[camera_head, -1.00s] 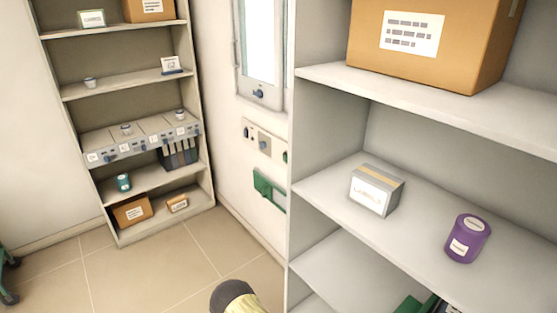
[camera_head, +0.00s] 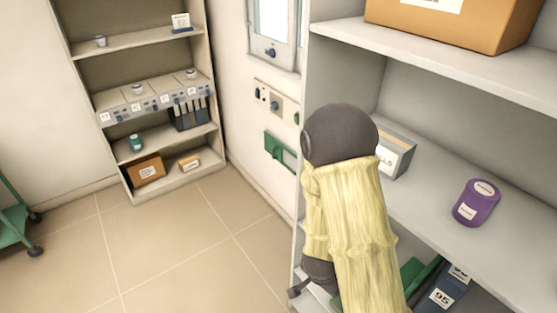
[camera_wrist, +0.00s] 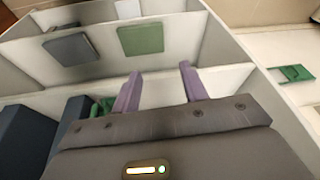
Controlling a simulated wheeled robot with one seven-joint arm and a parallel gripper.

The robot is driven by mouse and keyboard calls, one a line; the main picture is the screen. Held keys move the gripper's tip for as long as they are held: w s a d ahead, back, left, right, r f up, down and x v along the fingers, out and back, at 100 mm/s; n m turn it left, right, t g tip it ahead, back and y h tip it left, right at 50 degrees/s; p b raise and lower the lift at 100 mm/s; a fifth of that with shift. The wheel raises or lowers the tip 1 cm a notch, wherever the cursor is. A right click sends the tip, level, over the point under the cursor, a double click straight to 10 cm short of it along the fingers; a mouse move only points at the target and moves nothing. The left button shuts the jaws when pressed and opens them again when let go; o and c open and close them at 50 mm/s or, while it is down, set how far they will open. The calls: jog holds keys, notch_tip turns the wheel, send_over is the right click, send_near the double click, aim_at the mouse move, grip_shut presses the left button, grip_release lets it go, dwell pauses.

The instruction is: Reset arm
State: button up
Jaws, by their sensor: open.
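My gripper (camera_wrist: 160,85) shows in the wrist view with its two purple-grey fingers apart and nothing between them. A pale shelf panel lies beyond the fingertips, with a green square (camera_wrist: 141,40) and a dark grey square (camera_wrist: 70,49) on it. In the head view my arm, in a yellowish sleeve with a dark joint, rises in front of the right shelf unit (camera_head: 440,205). It hides part of a grey labelled box (camera_head: 397,155). The fingers cannot be made out in the head view.
A purple jar (camera_head: 477,204) stands on the right shelf, below a cardboard box (camera_head: 460,20). Dark and green binders (camera_head: 445,285) sit lower down. A second shelf unit (camera_head: 140,50) stands at the back left. Open tiled floor (camera_head: 170,250) lies between. A green cart (camera_head: 15,220) is at the left edge.

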jog(key=s+d+r+n+y, duration=0.1)
jog(key=r+n, duration=0.3)
jog(key=r, duration=0.5)
jog(key=s+d+r+n+y, duration=0.1)
jog(key=s+d+r+n, duration=0.1)
jog(key=r+n, duration=0.3)
jog(key=v, duration=0.4)
jog(key=shift+r, duration=0.1)
jog(key=shift+c, duration=0.4)
